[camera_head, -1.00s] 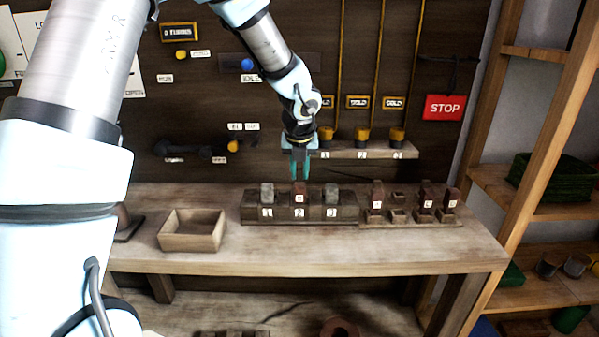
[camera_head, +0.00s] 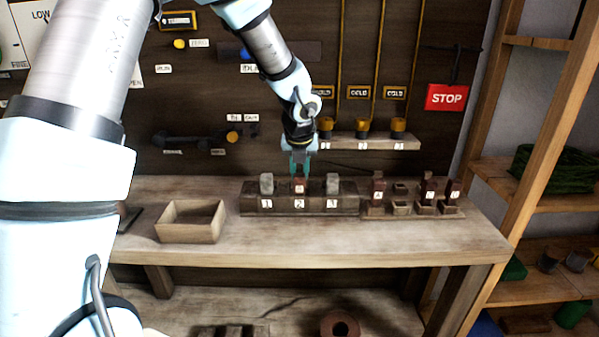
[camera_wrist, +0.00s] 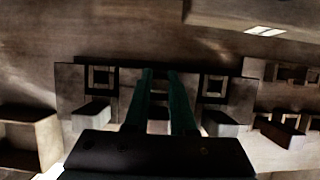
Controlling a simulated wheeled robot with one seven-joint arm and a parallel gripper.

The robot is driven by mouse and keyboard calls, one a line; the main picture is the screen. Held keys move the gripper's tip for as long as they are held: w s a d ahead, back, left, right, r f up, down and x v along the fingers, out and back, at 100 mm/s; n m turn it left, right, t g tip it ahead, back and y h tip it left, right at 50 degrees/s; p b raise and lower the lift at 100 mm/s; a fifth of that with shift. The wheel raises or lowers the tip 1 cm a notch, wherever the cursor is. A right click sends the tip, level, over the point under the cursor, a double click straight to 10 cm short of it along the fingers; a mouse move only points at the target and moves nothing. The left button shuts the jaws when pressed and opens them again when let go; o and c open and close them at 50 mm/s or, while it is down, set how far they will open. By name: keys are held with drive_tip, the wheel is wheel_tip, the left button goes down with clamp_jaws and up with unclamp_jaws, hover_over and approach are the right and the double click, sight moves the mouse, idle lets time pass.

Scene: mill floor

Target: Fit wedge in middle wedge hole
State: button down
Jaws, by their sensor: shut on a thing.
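A dark block (camera_head: 250,204) with labels 1, 2 and 3 stands on the workbench. A red-brown wedge (camera_head: 299,186) with a white tag is upright at the block's middle place, above label 2. My gripper (camera_head: 299,172) is over it, fingers pointing down and shut on the wedge's top. I cannot tell how deep the wedge sits in the middle hole. In the wrist view my green fingers (camera_wrist: 160,74) come down at the middle of the block (camera_wrist: 70,88) and hide most of the wedge and its hole.
Grey upright pieces stand at place 1 (camera_head: 266,184) and place 3 (camera_head: 332,184), close on both sides. A rack (camera_head: 374,212) with more red-brown wedges is at the right. An open wooden box (camera_head: 190,234) is at the left. The bench front is clear.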

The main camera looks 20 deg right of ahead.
drive_tip(key=c, duration=0.7)
unclamp_jaws()
drive_tip(key=v, duration=1)
drive_tip(key=shift+s+r, duration=0.1)
drive_tip(key=shift+r, duration=0.3)
drive_tip(key=a+f+n+g+y, duration=0.1)
drive_tip(key=a+f+n, duration=0.1)
drive_tip(key=a+n, duration=0.85)
drive_tip(key=a+f+n+g+y, duration=0.1)
drive_tip(key=a+f+n, duration=0.1)
drive_tip(key=a+n, duration=0.85)
drive_tip(key=s+a+f+n, duration=0.1)
drive_tip(key=s+a+n, duration=0.1)
drive_tip(key=a+n, duration=0.2)
drive_tip(key=s+a+n, duration=0.2)
drive_tip(key=a+n, duration=0.3)
drive_tip(key=n, duration=0.3)
drive_tip(key=s+a+f+n, duration=0.1)
drive_tip(key=s+a+n, duration=0.2)
drive_tip(key=a+n, duration=0.2)
drive_tip(key=shift+s+f+n+g, duration=0.1)
drive_tip(key=shift+f+n+g, duration=0.25)
drive_tip(key=shift+n, duration=0.65)
